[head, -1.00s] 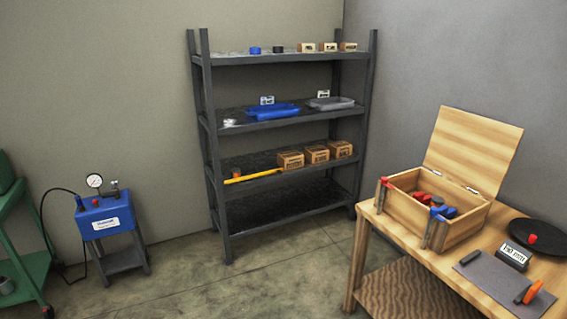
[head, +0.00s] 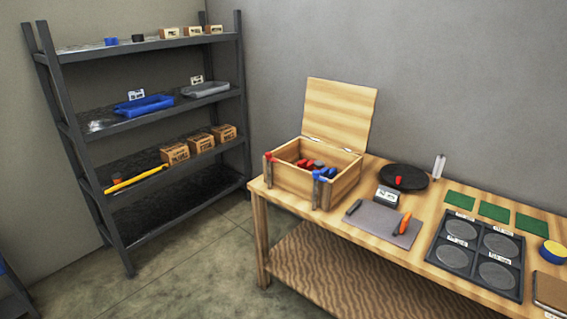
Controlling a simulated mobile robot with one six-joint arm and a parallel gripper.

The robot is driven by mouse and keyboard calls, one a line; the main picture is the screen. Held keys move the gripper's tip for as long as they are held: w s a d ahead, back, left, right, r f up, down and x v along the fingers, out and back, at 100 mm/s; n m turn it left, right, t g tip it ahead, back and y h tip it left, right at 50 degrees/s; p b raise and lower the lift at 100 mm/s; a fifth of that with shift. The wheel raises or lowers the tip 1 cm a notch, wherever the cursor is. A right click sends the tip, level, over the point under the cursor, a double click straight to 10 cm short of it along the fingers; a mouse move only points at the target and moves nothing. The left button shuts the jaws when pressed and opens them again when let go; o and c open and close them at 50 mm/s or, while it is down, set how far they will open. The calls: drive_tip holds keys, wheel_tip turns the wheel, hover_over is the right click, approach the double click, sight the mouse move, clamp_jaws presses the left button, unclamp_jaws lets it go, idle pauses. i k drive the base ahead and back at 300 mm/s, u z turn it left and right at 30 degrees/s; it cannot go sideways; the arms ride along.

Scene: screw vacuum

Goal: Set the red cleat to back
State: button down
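No part is plainly recognisable as the red cleat; several small red parts show in the head view. A red-topped upright piece (head: 268,166) is at the front left corner of the open wooden box (head: 285,184). Red pieces (head: 305,163) lie inside the box beside dark and blue ones. A small red part (head: 398,181) is on the round black disc (head: 415,184) behind a small labelled block (head: 390,194). Which way any of them is set is too small to tell. My gripper is not in view.
The wooden table (head: 330,228) also holds a grey mat (head: 372,222) with an orange-handled tool (head: 403,223), a dark tray with round wells (head: 475,240) and green pads (head: 494,211). A metal shelf (head: 140,130) stands left. Floor (head: 195,262) between them is clear.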

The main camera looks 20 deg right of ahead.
sight(303, 164)
drive_tip(key=u, duration=0.6)
drive_tip(key=i, duration=3.3)
